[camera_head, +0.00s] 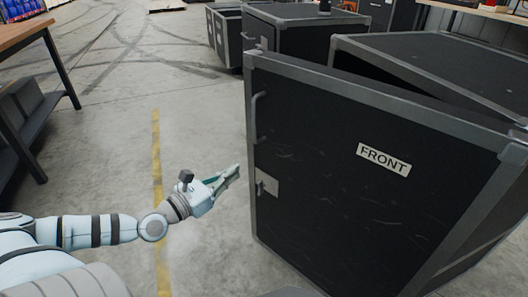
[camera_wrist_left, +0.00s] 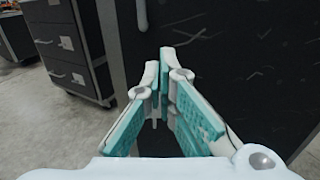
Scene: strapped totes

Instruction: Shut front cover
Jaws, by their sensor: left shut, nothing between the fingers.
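The front cover (camera_head: 330,190) is a large black panel with grey metal edging and a white FRONT label (camera_head: 383,160). It has a handle (camera_head: 259,117) and a latch plate (camera_head: 267,183) near its left edge. It stands ajar, with a dark wedge-shaped gap between its top edge and the black case (camera_head: 440,62) behind. My left gripper (camera_head: 236,170) is shut and empty, just left of the cover's left edge. In the left wrist view, its closed fingers (camera_wrist_left: 164,55) point toward the dark cover surface (camera_wrist_left: 230,60); contact cannot be told. My right gripper is not in view.
More black cases (camera_head: 300,38) stand behind the cover. A wooden table (camera_head: 22,32) is at the far left. Open concrete floor with a yellow line (camera_head: 156,150) lies left of the cover. A drawer unit (camera_wrist_left: 68,45) shows in the left wrist view.

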